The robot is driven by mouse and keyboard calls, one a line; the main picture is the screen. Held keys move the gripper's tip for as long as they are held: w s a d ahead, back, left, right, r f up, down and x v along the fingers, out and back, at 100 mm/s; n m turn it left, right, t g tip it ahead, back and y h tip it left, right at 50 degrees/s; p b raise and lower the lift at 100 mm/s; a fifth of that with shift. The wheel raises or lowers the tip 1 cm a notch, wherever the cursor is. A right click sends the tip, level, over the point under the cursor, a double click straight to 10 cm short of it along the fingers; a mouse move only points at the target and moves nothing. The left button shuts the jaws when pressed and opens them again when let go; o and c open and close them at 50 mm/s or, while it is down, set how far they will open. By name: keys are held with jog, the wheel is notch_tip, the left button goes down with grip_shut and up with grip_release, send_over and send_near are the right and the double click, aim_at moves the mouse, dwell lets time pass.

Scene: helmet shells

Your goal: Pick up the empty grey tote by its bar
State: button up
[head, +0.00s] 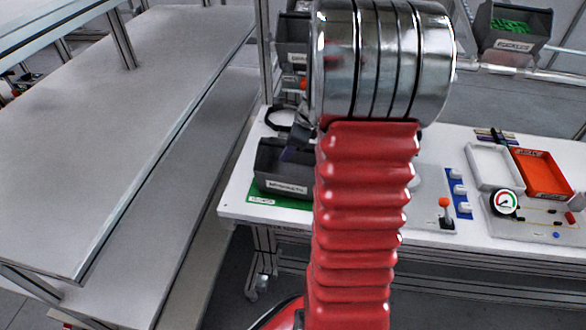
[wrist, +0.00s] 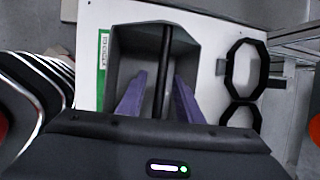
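The grey tote (head: 270,180) stands on a green mat at the left end of the white bench, partly hidden by my red arm in the head view. In the wrist view the tote (wrist: 127,42) looks empty inside, and a dark bar (wrist: 166,52) runs across its opening. My gripper (wrist: 161,76) is open, with one purple finger on each side of the bar. I see a gap between the bar and each finger; their exact height against the bar is hard to tell. In the head view my gripper is mostly hidden behind the arm.
Black octagonal rings (wrist: 245,62) lie beside the tote. A grey shelf bench (head: 110,130) is at the left. A white tray (head: 494,166), an orange tray (head: 543,172) and a gauge (head: 505,203) sit to the right. A bin with green pieces (head: 512,28) hangs behind.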

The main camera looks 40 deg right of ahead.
jog(key=shift+c, duration=0.6)
grip_shut()
dwell(1.0)
